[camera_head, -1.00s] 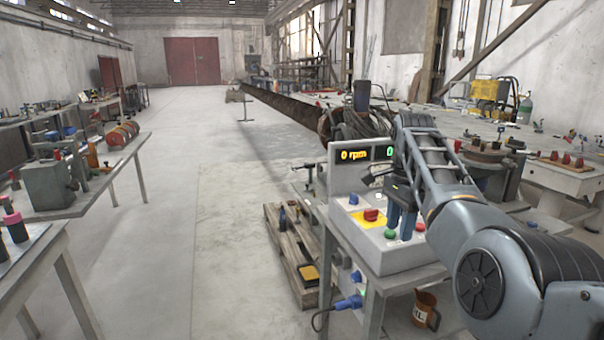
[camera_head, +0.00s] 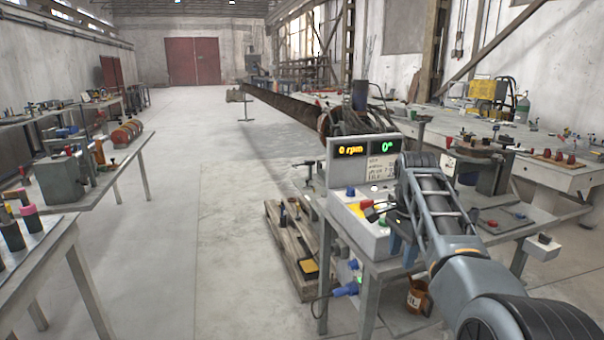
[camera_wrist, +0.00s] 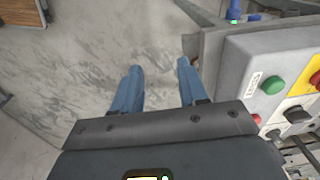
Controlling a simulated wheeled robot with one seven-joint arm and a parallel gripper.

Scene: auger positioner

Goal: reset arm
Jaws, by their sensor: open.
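The control box (camera_head: 350,220) sits on a metal stand, with a display panel (camera_head: 340,172) above it reading 0 rpm and 0°. My arm reaches in from the lower right and partly covers the box's right side. My gripper is open and empty. In the wrist view its two blue fingers are spread apart (camera_wrist: 158,70), with bare floor showing between them. The box's edge is to the right of the fingers, apart from them in the picture. A green button (camera_wrist: 273,85), a red button (camera_wrist: 316,80) on yellow and a dark knob (camera_wrist: 298,115) show there.
A wooden pallet (camera_head: 285,240) lies on the floor left of the stand. A brown mug (camera_head: 416,296) is on its lower level. A workbench (camera_head: 145,150) runs along the left, a long bench (camera_head: 560,178) at the right. The middle aisle is clear floor.

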